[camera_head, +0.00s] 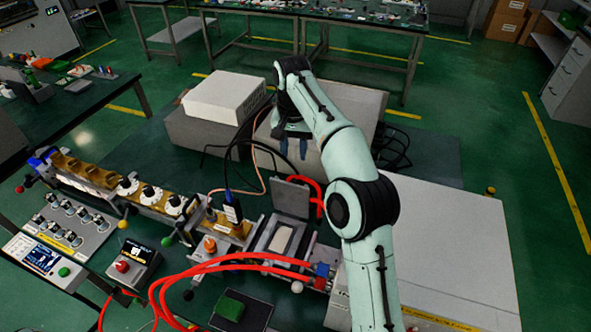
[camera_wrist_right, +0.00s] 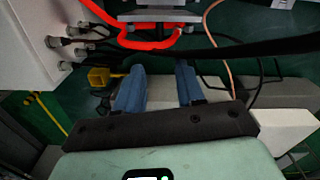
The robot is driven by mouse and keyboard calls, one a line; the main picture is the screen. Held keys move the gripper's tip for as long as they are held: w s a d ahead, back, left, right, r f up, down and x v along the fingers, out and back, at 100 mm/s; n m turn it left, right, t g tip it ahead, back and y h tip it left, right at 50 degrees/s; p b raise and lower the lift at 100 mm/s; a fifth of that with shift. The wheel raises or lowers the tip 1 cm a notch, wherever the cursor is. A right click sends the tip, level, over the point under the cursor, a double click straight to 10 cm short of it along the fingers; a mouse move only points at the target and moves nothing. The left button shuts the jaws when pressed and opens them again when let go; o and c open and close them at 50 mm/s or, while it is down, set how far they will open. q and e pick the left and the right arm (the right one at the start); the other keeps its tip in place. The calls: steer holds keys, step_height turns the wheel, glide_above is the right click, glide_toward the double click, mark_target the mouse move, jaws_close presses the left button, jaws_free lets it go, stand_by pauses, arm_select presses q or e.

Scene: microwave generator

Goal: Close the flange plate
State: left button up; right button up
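The flange plate (camera_head: 291,196) is a dark grey square plate. It stands raised at the far side of its grey frame (camera_head: 262,238), which has a pale rectangular opening (camera_head: 282,240). My right gripper (camera_head: 293,148) is beyond the plate in the head view, apart from it and over the grey boxes. In the right wrist view, its two blue fingers (camera_wrist_right: 159,85) are spread with nothing between them. Part of the plate assembly (camera_wrist_right: 160,14) shows at the top there. My left gripper is not in view.
Red hoses (camera_head: 215,263) cross in front of the frame, and a red loop passes right of the plate. Black cables (camera_head: 238,150) and a copper-coloured tube run left of it. A large white cabinet (camera_head: 455,250) stands at the right. Grey boxes (camera_head: 210,130) lie behind.

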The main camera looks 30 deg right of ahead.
mark_target(295, 179)
steer(key=shift+w+f, duration=0.1)
steer(key=f, duration=1.3)
steer(key=shift+s, duration=0.2)
jaws_close()
